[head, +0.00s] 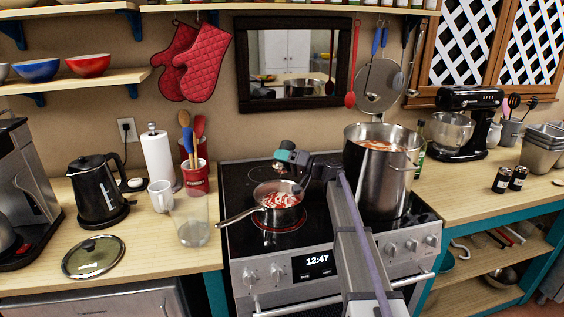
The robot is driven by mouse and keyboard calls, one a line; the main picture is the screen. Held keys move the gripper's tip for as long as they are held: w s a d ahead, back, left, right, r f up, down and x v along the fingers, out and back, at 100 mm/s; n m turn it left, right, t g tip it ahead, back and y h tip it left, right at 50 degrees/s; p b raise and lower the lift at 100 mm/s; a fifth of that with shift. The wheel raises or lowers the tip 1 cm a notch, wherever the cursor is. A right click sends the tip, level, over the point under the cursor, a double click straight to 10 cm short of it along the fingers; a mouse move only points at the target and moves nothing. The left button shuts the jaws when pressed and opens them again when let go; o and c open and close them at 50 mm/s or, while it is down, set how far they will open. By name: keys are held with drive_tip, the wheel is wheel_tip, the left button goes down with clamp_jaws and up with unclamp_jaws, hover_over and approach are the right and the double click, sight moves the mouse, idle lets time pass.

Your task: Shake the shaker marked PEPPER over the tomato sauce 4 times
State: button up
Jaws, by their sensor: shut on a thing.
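My gripper (287,164) is over the stove, just above and slightly behind the small saucepan (292,219). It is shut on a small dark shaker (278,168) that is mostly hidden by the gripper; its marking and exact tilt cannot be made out. The saucepan holds red sauce (276,200) with white streaks and stands on a glowing front left burner. The tall steel pot (375,185) to the right also holds something orange-red. Two dark shakers with pale labels, a left one (501,181) and a right one (518,178), stand on the right counter; their labels are unreadable.
The tall pot stands close to the right of my arm. A glass jar (192,222), a white mug (161,196) and a glass lid (93,257) are on the left counter. A bottle (420,148) and a stand mixer (467,120) are at the right.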

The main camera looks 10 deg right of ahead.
wheel_tip(320, 180, up, 3)
drive_tip(key=shift+r+p, duration=0.2)
drive_tip(key=shift+p, duration=0.45)
wheel_tip(320, 180, down, 6)
drive_tip(key=b, duration=0.6)
drive_tip(key=shift+f, duration=0.2)
drive_tip(key=shift+r+p, duration=3)
drive_tip(key=shift+r, duration=0.25)
wheel_tip(320, 180, down, 7)
drive_tip(key=b, duration=0.6)
drive_tip(key=shift+r, duration=0.2)
wheel_tip(320, 180, up, 7)
drive_tip(key=p, duration=0.6)
drive_tip(key=shift+f, duration=0.2)
drive_tip(key=shift+f+b, duration=0.35)
drive_tip(key=shift+f, duration=0.05)
